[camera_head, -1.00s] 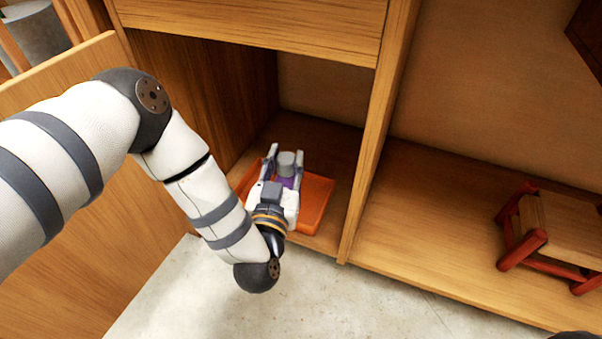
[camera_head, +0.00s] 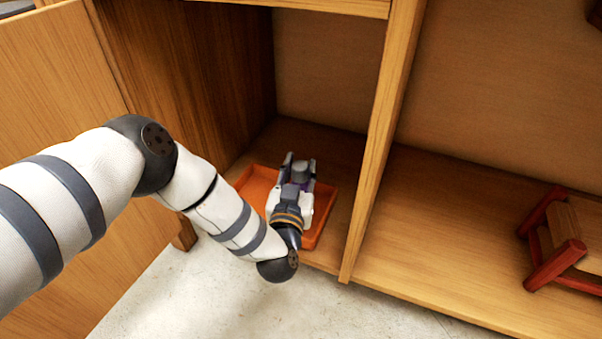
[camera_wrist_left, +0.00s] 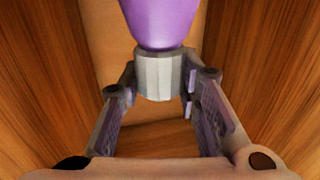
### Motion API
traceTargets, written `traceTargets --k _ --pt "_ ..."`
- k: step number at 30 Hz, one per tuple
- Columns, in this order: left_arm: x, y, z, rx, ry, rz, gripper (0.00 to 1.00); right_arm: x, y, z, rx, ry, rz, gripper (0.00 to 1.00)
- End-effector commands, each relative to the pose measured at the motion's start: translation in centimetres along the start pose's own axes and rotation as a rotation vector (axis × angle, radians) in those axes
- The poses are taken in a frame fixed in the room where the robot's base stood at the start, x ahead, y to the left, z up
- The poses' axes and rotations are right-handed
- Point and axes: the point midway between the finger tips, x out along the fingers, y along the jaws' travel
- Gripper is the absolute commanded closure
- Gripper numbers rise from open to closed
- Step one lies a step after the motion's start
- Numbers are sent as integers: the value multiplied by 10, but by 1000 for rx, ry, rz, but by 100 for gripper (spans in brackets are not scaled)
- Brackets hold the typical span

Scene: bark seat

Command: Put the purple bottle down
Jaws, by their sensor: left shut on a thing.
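My left gripper (camera_head: 299,168) is inside the open wooden compartment, over the orange tray (camera_head: 256,186). It is shut on the purple bottle (camera_wrist_left: 160,22). In the left wrist view, the gripper's fingers (camera_wrist_left: 160,85) stand on either side of the bottle's grey cap end, and the purple body extends out of the top of the picture. In the head view, the gripper hides most of the bottle; only bits of purple and grey show between the fingers. I cannot tell whether the bottle touches the tray. My right gripper is not in view.
A wooden side wall (camera_head: 195,80) and an upright divider (camera_head: 384,140) bound the compartment. An open door panel (camera_head: 50,80) stands at the left. A small red-legged wooden stool (camera_head: 560,240) sits on the shelf at the right. The shelf between divider and stool is clear.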

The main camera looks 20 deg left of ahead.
Motion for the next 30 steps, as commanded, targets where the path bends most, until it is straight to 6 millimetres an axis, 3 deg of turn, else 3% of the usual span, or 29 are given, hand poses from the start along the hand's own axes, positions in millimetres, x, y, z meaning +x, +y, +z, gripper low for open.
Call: traceTargets --k 11,12,14,15,25,30 --pt "0 1 5 -1 4 0 100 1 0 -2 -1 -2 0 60" --pt "0 0 6 -1 2 1 65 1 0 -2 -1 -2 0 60" --pt "0 0 5 -1 2 0 52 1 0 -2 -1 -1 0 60" --pt "0 0 5 -1 2 0 50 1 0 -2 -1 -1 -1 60" --pt "-3 0 0 -1 1 1 50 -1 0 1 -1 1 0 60" --pt "-45 2 -3 0 0 4 50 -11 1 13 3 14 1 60"
